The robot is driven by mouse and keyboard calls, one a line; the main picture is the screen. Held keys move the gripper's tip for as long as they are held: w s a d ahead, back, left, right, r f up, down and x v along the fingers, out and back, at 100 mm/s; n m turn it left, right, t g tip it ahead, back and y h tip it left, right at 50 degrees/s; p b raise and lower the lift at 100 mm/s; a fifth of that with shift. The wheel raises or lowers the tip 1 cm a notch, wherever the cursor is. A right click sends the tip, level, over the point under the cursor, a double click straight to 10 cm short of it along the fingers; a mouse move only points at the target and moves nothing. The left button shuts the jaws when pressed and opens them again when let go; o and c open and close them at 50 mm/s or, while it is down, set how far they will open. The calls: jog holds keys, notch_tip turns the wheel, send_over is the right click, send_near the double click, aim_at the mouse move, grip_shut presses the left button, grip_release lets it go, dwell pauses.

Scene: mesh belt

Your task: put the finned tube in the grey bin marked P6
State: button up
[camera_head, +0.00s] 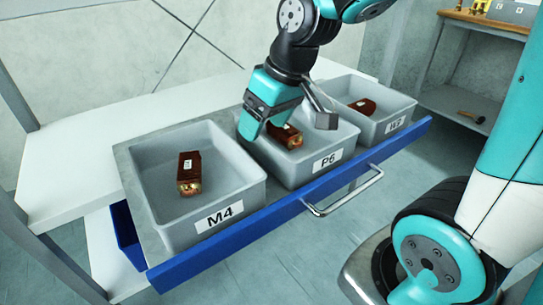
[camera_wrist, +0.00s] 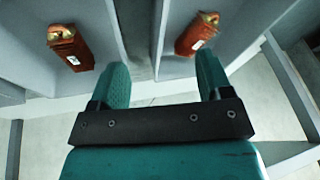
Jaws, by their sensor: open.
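The grey bin marked P6 (camera_head: 346,152) stands in the middle of a row of three bins. A brown finned tube with a small white label (camera_head: 285,136) lies inside it. My gripper (camera_head: 288,122) is over this bin, pointing down, with its fingers spread and nothing held between them. In the wrist view, my open gripper (camera_wrist: 163,65) has a dividing wall between its fingers. One brown tube (camera_wrist: 72,48) lies left of that wall and another (camera_wrist: 197,34) lies right of it, close to the right finger. I cannot tell which bins these two are in.
The M4 bin (camera_head: 215,232) at left holds a similar brown tube (camera_head: 189,172). The right bin (camera_head: 400,120) holds another (camera_head: 362,106); its label is hard to read. The bins sit in a blue-fronted drawer with a metal handle (camera_head: 345,196). A white shelf (camera_head: 75,150) lies behind.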

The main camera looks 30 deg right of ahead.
jog(key=s+a+n+g, duration=0.1)
jog(key=s+a+n, duration=0.1)
jog(key=s+a, duration=0.2)
jog(key=s+a+r+n+g+y, duration=0.1)
jog(key=s+a, duration=0.4)
jog(key=s, duration=0.5)
jog(key=shift+n+g+y, duration=0.3)
jog(key=shift+n+g, duration=0.1)
jog(key=shift+g, duration=0.1)
jog(key=shift+w, duration=0.1)
jog(key=shift+c, duration=0.4)
